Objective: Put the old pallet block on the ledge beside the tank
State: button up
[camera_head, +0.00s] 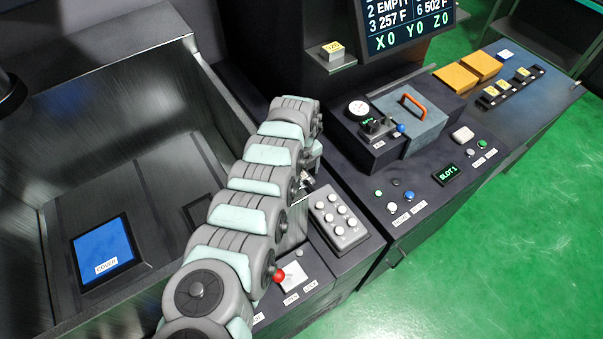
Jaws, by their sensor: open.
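A small block with a pale yellow labelled top (332,48) sits on a small grey shelf (341,66) below the screen; its label is too small to read surely. I cannot tell whether it is the old pallet block. The tank (120,70) is the large open metal basin at left. A dark ledge (225,80) runs along the tank's right side, partly hidden by my arm. My arm crosses the middle of the view. My gripper (306,182) shows only as a small metallic part at the arm's right side, open, next to the white-button keypad; nothing shows held in it.
A blue panel marked COVER (104,252) lies in the tank. A keypad (339,219) and red-knobbed lever (279,275) stand close to my arm. A grey-blue box with an orange handle (412,107), yellow blocks (456,78) and a slotted rack (511,86) occupy the right bench.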

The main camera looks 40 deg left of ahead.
aim_at(302, 173)
jog(key=shift+r, duration=0.1)
notch_tip(302, 173, up, 12)
dwell(0.5)
